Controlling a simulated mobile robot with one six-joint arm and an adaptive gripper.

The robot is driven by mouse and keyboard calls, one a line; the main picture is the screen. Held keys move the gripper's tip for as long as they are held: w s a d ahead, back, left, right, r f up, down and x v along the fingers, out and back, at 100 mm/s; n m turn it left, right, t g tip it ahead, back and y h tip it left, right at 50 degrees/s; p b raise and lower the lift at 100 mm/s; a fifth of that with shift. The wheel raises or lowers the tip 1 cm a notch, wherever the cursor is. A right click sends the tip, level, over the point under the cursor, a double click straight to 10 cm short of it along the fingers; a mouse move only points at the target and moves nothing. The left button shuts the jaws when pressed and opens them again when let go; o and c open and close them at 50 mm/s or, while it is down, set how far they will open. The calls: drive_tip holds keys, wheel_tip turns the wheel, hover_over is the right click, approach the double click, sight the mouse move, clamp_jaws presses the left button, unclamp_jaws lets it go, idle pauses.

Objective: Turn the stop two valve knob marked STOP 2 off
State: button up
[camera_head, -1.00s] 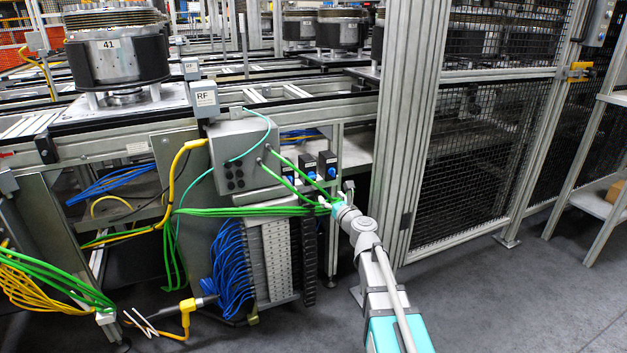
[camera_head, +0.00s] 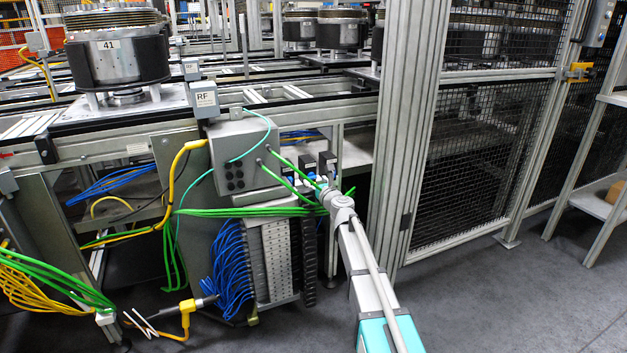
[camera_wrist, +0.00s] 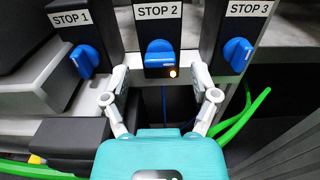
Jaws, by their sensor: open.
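The STOP 2 knob (camera_wrist: 159,55) is blue and sits on a black block below a white STOP 2 label (camera_wrist: 159,12) in the wrist view. Its grip faces the camera, and a small orange glow (camera_wrist: 173,72) shows at its lower right. My gripper (camera_wrist: 159,76) is open, with one finger on each side of the knob's lower part. I see gaps between the fingers and the knob, so nothing is held. In the head view my gripper (camera_head: 322,184) is in front of the valve blocks (camera_head: 308,166) and partly hides the knobs.
The STOP 1 knob (camera_wrist: 84,61) and STOP 3 knob (camera_wrist: 237,54), both blue and tilted, flank STOP 2. Green cables (camera_wrist: 240,120) run at the right, near my gripper. A grey box (camera_head: 238,155) stands left of the valves, and a fence post (camera_head: 405,130) stands right.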

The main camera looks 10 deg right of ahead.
drive_tip(key=shift+x, duration=1.1)
clamp_jaws()
drive_tip(key=shift+n, duration=0.4)
drive_tip(key=n, duration=0.8)
drive_tip(key=shift+n, duration=0.4)
drive_tip(key=n, duration=0.4)
drive_tip(key=shift+n, duration=2.2)
